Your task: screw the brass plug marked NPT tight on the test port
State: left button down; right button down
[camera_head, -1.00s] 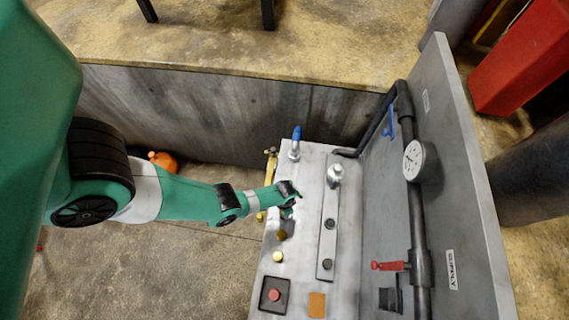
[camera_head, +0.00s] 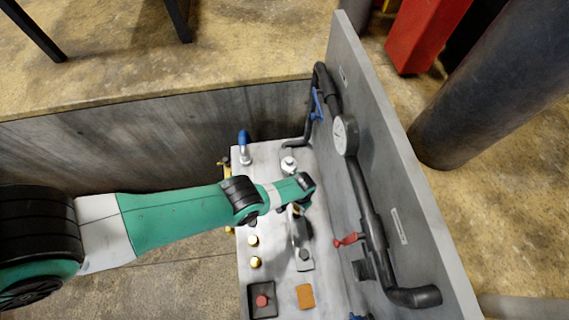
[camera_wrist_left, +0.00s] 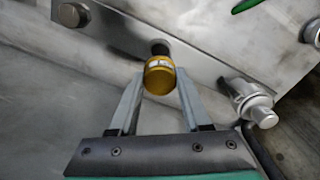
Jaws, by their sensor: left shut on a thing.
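In the left wrist view my left gripper (camera_wrist_left: 158,88) is shut on a brass plug (camera_wrist_left: 158,80) with a pale label band; its lettering is too small to read. A dark round port (camera_wrist_left: 160,48) in a flat metal bar (camera_wrist_left: 120,25) shows just beyond the plug. I cannot tell whether the two touch. In the head view the left gripper (camera_head: 304,197) is over the metal bar (camera_head: 301,236) on the bench, and the held plug is hidden by the arm. Two other brass plugs (camera_head: 252,240) (camera_head: 256,262) stand on the bench to the left. My right gripper is not in view.
A silver fitting (camera_head: 288,165) and a blue-handled valve (camera_head: 245,147) stand at the bench's far end. A red button (camera_head: 262,300) and an orange-brown pad (camera_head: 305,296) are at the near end. The upright panel carries a gauge (camera_head: 345,135), dark pipe and red-handled valve (camera_head: 346,240).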

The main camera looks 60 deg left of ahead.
aim_at(298, 211)
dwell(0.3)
pick_arm(q)
notch_tip(298, 211, down, 6)
jog(key=b, duration=0.6)
jog(key=shift+r, duration=0.1)
jog(key=n, duration=0.3)
jog(key=shift+s+n, duration=0.1)
jog(key=shift+n, duration=1)
jog(key=n, duration=0.2)
jog(key=shift+n, duration=1.6)
